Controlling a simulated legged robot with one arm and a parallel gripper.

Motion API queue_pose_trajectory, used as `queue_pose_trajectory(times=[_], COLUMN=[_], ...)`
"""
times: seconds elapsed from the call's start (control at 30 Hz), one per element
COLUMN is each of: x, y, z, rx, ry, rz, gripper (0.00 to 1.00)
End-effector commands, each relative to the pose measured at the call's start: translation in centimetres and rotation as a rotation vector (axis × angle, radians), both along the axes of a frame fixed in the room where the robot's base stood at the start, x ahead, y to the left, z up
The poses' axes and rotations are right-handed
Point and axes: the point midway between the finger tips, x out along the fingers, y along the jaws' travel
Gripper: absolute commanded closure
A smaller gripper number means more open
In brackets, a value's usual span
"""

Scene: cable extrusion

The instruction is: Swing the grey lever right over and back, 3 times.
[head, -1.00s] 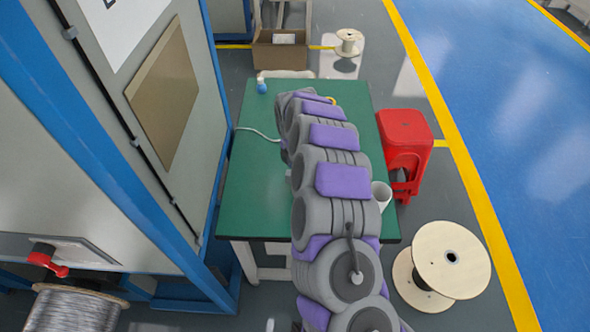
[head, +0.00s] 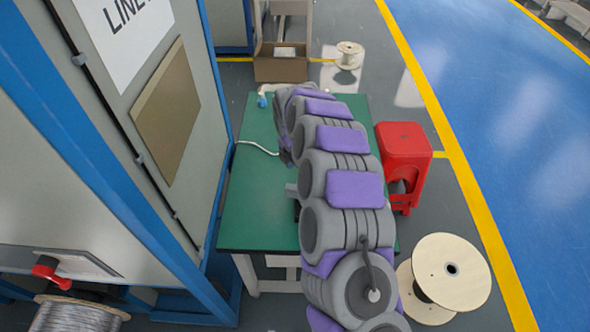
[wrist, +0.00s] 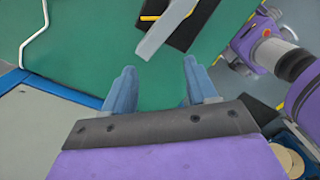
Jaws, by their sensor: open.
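The grey lever (wrist: 166,28) is a flat light-grey bar at the top of the wrist view. It lies across a black box (wrist: 205,14) with yellow-and-black striped edging. My gripper (wrist: 159,70) is open and empty, its two blue-grey fingers pointing toward the lever. The lever's lower end shows just beyond the gap between the fingertips, apart from both. In the head view, a small grey piece that looks like the lever (head: 291,189) shows left of my arm. My arm hides most of the box there.
The green table (head: 250,205) has clear room on its left side, with a white cable (head: 258,146) across it. A blue-framed cabinet (head: 205,200) stands close on the left. A red stool (head: 405,150) and a wooden spool (head: 450,270) are on the right.

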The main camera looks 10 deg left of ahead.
Motion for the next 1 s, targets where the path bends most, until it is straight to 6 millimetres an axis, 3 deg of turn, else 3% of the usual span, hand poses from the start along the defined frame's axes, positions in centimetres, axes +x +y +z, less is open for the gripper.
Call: queue_pose_trajectory(times=[0.4, 1.0], x=[0.0, 0.0], y=[0.2, 0.1], z=[2.3, 2.4], rx=[-0.001, -0.001], ry=[0.0, 0.002], rz=[-0.001, -0.001], gripper=[0.43, 0.43])
